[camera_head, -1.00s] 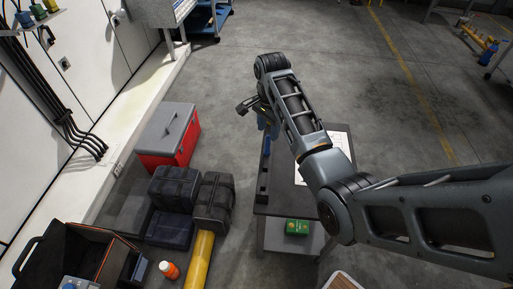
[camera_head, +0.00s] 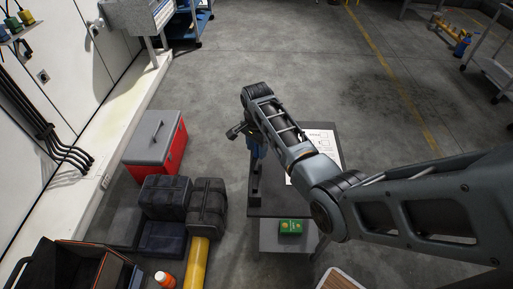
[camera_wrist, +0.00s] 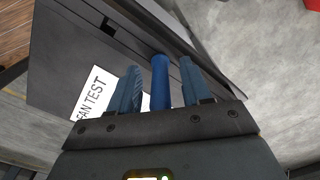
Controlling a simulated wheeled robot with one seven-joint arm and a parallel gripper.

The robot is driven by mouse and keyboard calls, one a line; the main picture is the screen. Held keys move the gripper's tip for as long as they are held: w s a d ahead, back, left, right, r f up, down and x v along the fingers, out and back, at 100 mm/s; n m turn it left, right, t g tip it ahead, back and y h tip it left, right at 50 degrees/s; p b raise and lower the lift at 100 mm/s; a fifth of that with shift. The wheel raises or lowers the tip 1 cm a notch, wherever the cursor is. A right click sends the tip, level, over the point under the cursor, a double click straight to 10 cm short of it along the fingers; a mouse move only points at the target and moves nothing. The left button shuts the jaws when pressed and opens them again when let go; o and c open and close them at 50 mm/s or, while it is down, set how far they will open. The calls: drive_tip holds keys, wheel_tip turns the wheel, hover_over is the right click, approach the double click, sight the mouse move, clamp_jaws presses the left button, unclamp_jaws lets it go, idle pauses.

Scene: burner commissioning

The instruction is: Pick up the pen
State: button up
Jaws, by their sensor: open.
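A blue cylindrical thing, which looks like the pen (camera_wrist: 160,82), shows in the wrist view between the two blue fingers of my gripper (camera_wrist: 160,88). There is a gap on each side of it, and its near end is hidden behind the gripper body. My gripper is open. In the head view my gripper (camera_head: 256,146) is over the left edge of the dark table (camera_head: 268,200), partly hidden by my arm. I cannot make out the pen in that view.
A white paper (camera_head: 328,150) headed "FAN TEST" lies on the table. A green box (camera_head: 291,228) sits on the shelf below. Black cases (camera_head: 207,205), a red toolbox (camera_head: 155,140) and a yellow cylinder (camera_head: 198,262) stand to the left. Floor beyond the table is clear.

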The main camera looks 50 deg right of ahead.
drive_tip(key=shift+c, duration=0.4)
clamp_jaws()
drive_tip(key=shift+r, duration=0.2)
